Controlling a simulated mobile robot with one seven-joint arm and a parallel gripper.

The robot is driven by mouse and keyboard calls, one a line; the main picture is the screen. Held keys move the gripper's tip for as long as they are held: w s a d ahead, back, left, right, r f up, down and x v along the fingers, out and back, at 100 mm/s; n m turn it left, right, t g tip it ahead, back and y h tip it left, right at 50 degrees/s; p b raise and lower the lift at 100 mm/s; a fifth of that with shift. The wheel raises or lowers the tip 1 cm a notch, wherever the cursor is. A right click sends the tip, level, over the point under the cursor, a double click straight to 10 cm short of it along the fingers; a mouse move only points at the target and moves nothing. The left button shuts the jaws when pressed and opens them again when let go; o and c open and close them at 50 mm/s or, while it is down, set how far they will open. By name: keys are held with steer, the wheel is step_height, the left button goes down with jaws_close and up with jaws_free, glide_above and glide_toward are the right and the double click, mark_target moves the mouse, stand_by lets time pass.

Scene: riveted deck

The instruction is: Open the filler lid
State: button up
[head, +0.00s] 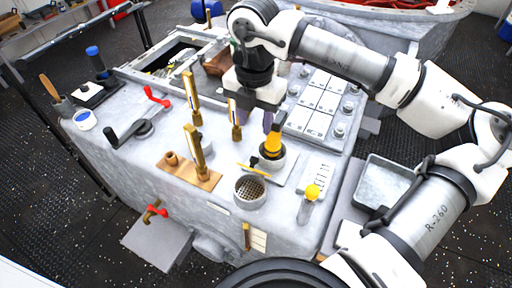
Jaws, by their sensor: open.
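I cannot tell for sure which part is the filler lid. A round metal cup with a mesh inside (250,191) stands near the front of the grey machine top (225,205), its mouth uncovered. My gripper (254,120) points down behind and slightly left of the yellow handle. Its jaws are open and hold nothing that I can see. The handle and a brass post partly hide the fingertips, so contact cannot be told.
Upright brass posts (195,150) stand left of my gripper. A red lever (157,97) and a black crank (130,133) lie further left. A yellow-knobbed lever (311,192) is at front right. White panels (315,100) lie behind. An empty metal tray (384,184) sits at right.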

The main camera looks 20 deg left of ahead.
step_height(320, 180, down, 12)
steer(key=shift+p, duration=1.05)
jaws_close()
